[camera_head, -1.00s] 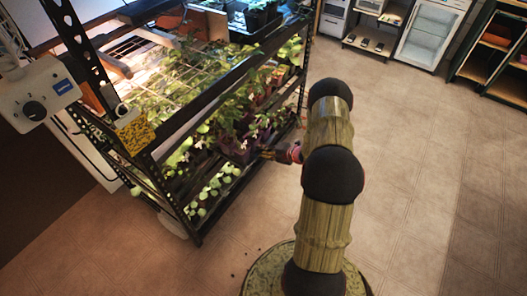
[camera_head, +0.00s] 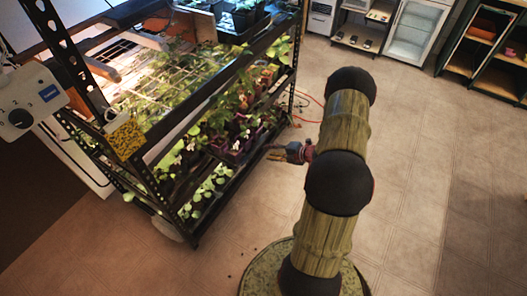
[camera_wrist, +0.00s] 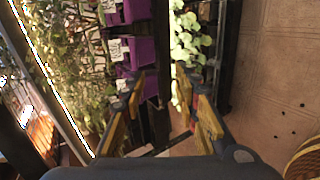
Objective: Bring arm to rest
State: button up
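My gripper (camera_head: 275,154) is just outside the long side of the black seedling rack (camera_head: 204,100), apart from it in the head view. In the wrist view its two yellow fingers (camera_wrist: 160,84) are spread with a gap between them and hold nothing. My arm stands bent to the right of the rack, above the floor. Purple pots (camera_head: 236,153) with leafy plants stand on the rack's middle shelf; they also show at the top of the wrist view (camera_wrist: 132,52). Light green seedlings (camera_head: 207,190) sit on the lower shelf.
A yellow-and-black tag (camera_head: 126,139) and a white device with a knob (camera_head: 30,100) are at the rack's near left end. Red cables (camera_head: 308,106) lie by the rack's far leg. Tiled floor (camera_head: 430,200) is clear to the right. Cabinets (camera_head: 421,33) line the back.

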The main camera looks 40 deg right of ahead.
jog(key=shift+v, duration=0.8)
